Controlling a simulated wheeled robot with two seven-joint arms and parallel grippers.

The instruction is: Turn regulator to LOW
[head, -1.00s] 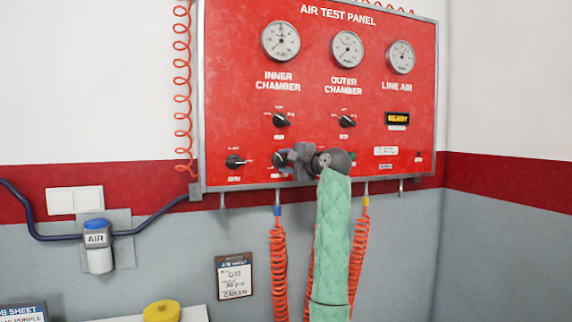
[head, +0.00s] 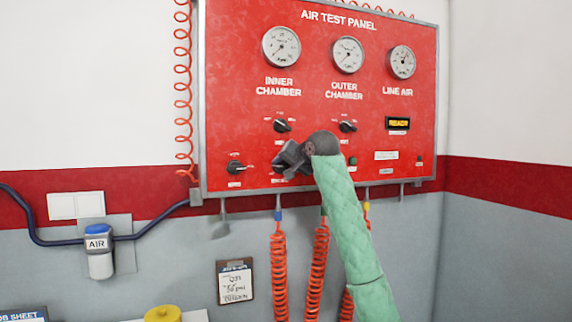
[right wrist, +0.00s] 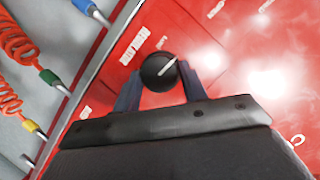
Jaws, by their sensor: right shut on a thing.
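The red air test panel (head: 360,110) hangs on the wall in the head view. My right gripper (head: 283,163) is at its lower row, over the second knob from the left. In the right wrist view the gripper (right wrist: 158,80) is shut on a round black knob (right wrist: 160,72) with a white pointer line, one finger on each side. In the head view the gripper hides most of this knob and its label. The labels around the knobs are too small to read, so I cannot tell its setting. My left gripper is not in view.
Other black knobs sit close by: lower left (head: 235,167), upper left (head: 282,126) and upper right (head: 347,126). Gauges (head: 281,46) line the top. Orange coiled hoses (head: 279,270) hang below the panel. A clipboard (head: 235,283) hangs on the grey wall.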

